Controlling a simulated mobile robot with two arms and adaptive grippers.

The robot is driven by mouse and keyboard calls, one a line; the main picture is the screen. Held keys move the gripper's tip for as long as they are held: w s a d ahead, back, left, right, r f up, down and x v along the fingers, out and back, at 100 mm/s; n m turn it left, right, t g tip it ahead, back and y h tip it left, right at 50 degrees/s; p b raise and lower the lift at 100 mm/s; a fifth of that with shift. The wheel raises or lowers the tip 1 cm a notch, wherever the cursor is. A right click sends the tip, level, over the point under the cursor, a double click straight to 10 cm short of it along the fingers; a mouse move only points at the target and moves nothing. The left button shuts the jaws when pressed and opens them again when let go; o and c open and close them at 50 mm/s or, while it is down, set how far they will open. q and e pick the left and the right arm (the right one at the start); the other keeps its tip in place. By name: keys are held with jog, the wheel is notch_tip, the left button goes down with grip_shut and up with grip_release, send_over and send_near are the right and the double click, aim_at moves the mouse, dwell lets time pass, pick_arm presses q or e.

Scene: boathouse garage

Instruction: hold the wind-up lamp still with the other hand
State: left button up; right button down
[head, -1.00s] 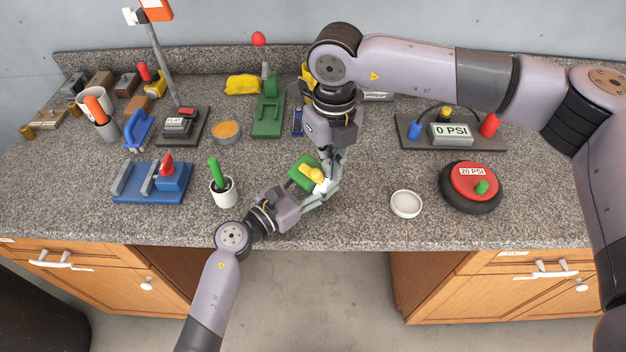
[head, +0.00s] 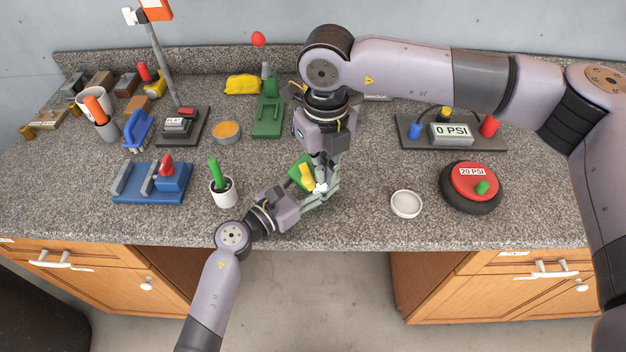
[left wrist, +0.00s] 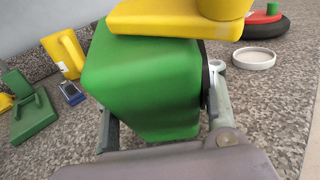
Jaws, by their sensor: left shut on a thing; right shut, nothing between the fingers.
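The wind-up lamp is a green block with a yellow crank on top (head: 306,174), near the middle front of the counter. In the left wrist view the green body (left wrist: 145,85) fills the middle, with the yellow part (left wrist: 165,18) above it. My left gripper (head: 316,193) is shut on the green body, one finger on each side. My right gripper (head: 321,186) comes down from above with its fingers shut and empty, close beside the yellow crank. I cannot tell whether it touches the crank. The arms hide part of the lamp in the head view.
A green-handled pot (head: 223,192) stands left of my left wrist. A white dish (head: 406,204) and a red-and-black 20 PSI disc (head: 471,187) lie to the right. A green stand (head: 268,118) is behind. The counter's front edge is close.

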notch_tip(320, 180, up, 6)
dwell(0.6)
jog(key=shift+r, duration=0.1)
dwell(0.3)
pick_arm(q)
jog(key=o, duration=1.6)
jog(key=shift+o, duration=0.2)
jog(key=shift+s+a, duration=0.1)
